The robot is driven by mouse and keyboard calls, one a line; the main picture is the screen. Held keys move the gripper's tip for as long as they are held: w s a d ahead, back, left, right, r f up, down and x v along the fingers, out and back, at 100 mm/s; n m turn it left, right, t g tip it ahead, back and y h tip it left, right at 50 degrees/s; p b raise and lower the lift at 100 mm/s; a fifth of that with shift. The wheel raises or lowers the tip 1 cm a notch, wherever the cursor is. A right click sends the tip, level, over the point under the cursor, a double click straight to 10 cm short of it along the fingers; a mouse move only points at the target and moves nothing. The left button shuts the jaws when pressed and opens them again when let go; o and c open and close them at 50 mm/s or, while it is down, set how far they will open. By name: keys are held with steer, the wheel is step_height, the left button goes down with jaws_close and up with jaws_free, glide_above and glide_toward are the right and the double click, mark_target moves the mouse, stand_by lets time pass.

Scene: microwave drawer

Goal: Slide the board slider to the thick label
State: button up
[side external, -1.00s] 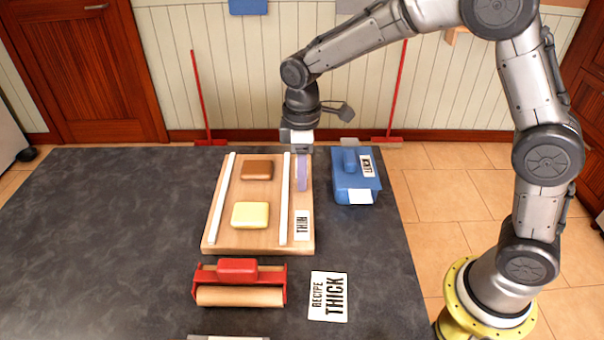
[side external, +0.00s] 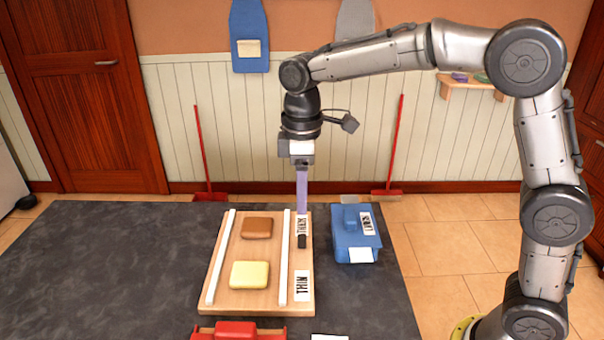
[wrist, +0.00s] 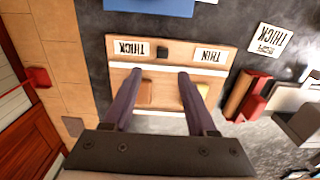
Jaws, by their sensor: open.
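A wooden board (side external: 228,290) lies on the dark counter. Its right strip holds a small black slider (side external: 302,241), a THICK label (side external: 304,222) at the far end and a THIN label (side external: 302,284) at the near end. In the wrist view the slider (wrist: 162,52) sits just beside the THICK label (wrist: 130,47), with a wider gap to the THIN label (wrist: 210,55). My gripper (side external: 302,207) is above the far end of the strip, its purple fingers pointing down. In the wrist view the fingers (wrist: 159,75) are apart with nothing between them.
The board also carries two white rails, a brown block (side external: 257,228) and a yellow block (side external: 249,275). A blue box (side external: 352,240) stands close on the right. A red roller (side external: 236,331) is in front. A THICK recipe card (wrist: 270,40) lies beyond the board's THIN end.

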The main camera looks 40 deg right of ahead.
steer(key=shift+r, duration=2.05)
steer(key=s+d+r+m+t, duration=0.1)
steer(key=s+d+r+t, duration=0.2)
steer(key=s, duration=0.4)
steer(key=s+d+r+m, duration=0.2)
steer(key=s+d+r, duration=0.2)
steer(key=s, duration=0.3)
steer(key=s+d+f+m+t, duration=0.2)
steer(key=s+f+m, duration=0.4)
steer(key=s+f, duration=0.4)
steer(key=shift+s+t, duration=0.2)
steer(key=shift+t, duration=0.1)
steer(key=shift+r, duration=0.1)
